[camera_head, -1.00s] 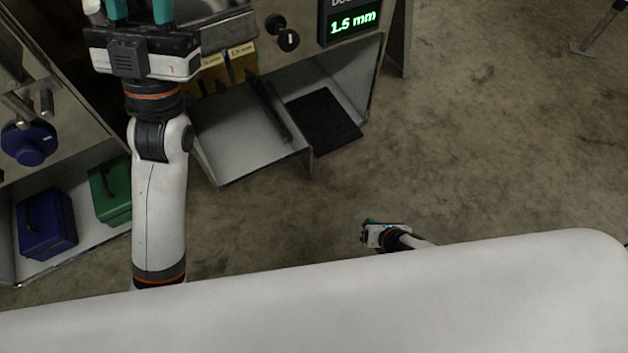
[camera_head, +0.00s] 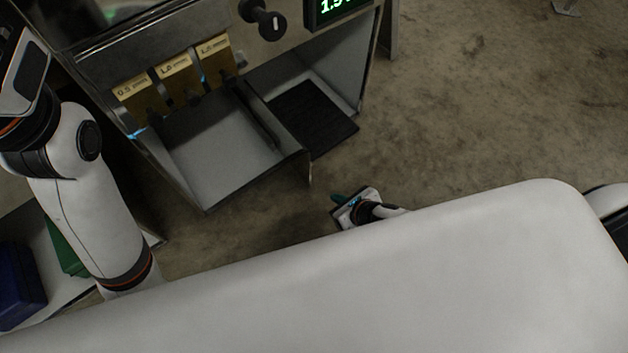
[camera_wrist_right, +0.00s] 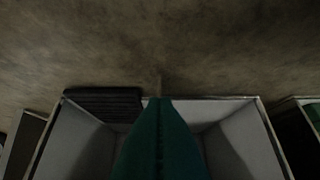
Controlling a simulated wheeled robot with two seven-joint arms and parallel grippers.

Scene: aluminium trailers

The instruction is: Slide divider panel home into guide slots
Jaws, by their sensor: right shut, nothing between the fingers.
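A dark upright strip (camera_head: 256,115) stands between the grey bay floor and the black ribbed mat in the lower bay; I cannot tell whether it is the divider panel or whether it sits in slots. My right gripper (camera_head: 339,199) is low over the floor, in front of the bay and apart from it. Its green fingers (camera_wrist_right: 160,140) are shut and empty in the right wrist view, covering the middle of a grey-walled bay. My left arm (camera_head: 85,200) is at the left edge; its fingertips are out of view.
The black ribbed mat (camera_head: 313,118) lies right of the bay. Several yellow tags (camera_head: 179,79) hang above the bay, and black knobs (camera_head: 263,20) and a green-lit display (camera_head: 337,8) are higher up. Green (camera_head: 63,245) and blue (camera_head: 18,285) cases are lower left.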

